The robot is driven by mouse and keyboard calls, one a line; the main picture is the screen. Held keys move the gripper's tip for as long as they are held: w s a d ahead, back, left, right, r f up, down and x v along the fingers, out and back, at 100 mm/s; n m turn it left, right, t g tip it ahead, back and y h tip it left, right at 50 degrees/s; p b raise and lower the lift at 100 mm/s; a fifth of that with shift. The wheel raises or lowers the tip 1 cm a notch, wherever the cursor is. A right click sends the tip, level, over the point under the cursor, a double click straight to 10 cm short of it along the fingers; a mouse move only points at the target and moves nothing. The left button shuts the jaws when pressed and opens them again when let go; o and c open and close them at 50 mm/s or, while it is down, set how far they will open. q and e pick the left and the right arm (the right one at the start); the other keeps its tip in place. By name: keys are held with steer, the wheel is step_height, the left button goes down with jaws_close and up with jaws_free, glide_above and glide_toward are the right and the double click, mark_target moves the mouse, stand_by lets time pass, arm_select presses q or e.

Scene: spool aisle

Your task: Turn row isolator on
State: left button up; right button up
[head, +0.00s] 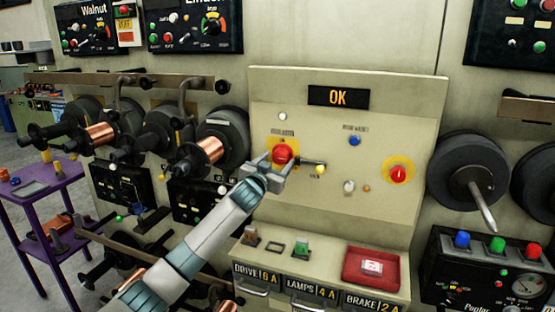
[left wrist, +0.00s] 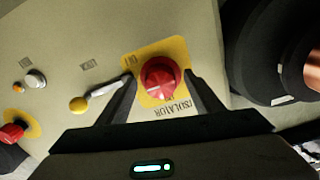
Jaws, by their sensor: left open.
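The row isolator is a red round knob (head: 282,154) on a yellow plate, on the beige sloped panel (head: 330,196) in the head view. In the left wrist view the red knob (left wrist: 161,78) sits on its yellow plate (left wrist: 150,57), with "ISOLATOR" lettering seen upside down. My left gripper (head: 275,167) is open, its fingers either side of the knob in the left wrist view. I cannot tell whether they touch it. Its fingers hide the lower part of the plate in the head view. My right gripper is not in view.
A lever with a yellow ball tip (head: 320,170) sits close right of the gripper. A second red knob on yellow (head: 398,174) is farther right. Spools with copper wire (head: 208,148) jut out at left; a purple cart (head: 62,205) stands beyond.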

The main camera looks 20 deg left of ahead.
arm_select(q)
steer(key=shift+w, duration=0.3)
steer(key=c, duration=1.1)
steer(key=shift+o, duration=0.2)
